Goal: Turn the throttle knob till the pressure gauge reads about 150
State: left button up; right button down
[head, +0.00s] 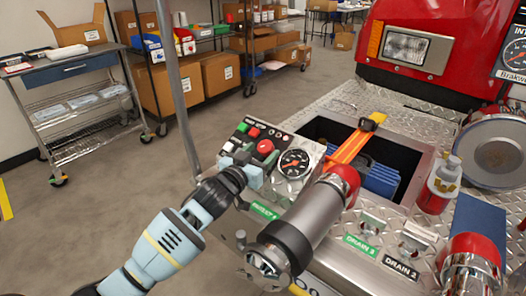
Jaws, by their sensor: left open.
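The control panel (282,142) is on the bumper of the red truck. On it is a round black-faced pressure gauge (294,163) with an orange needle; its reading is too small to tell. A large round red knob (265,147) sits to the left of the gauge, beside smaller red, green and white buttons. I cannot tell from labels which control is the throttle knob. My left gripper (246,165) is open at the panel's near left edge, below the red knob. It hides part of the panel there, and contact is unclear. My right gripper is not in view.
A thick metal pipe outlet with a red collar (338,181) stands just right of the gauge. Behind it is an open bin with blue hose (380,181) and an orange strap (350,146). A red and white bottle (440,185) stands further right.

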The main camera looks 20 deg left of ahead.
pick_arm(q)
jog(key=shift+w+d, duration=0.15)
jog(key=shift+w, duration=0.65)
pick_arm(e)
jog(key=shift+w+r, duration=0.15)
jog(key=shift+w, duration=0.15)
pick_arm(q)
jog(key=c, duration=1)
jog(key=shift+o, duration=0.2)
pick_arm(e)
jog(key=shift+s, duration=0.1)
pick_arm(q)
jog(key=shift+m+h, duration=0.3)
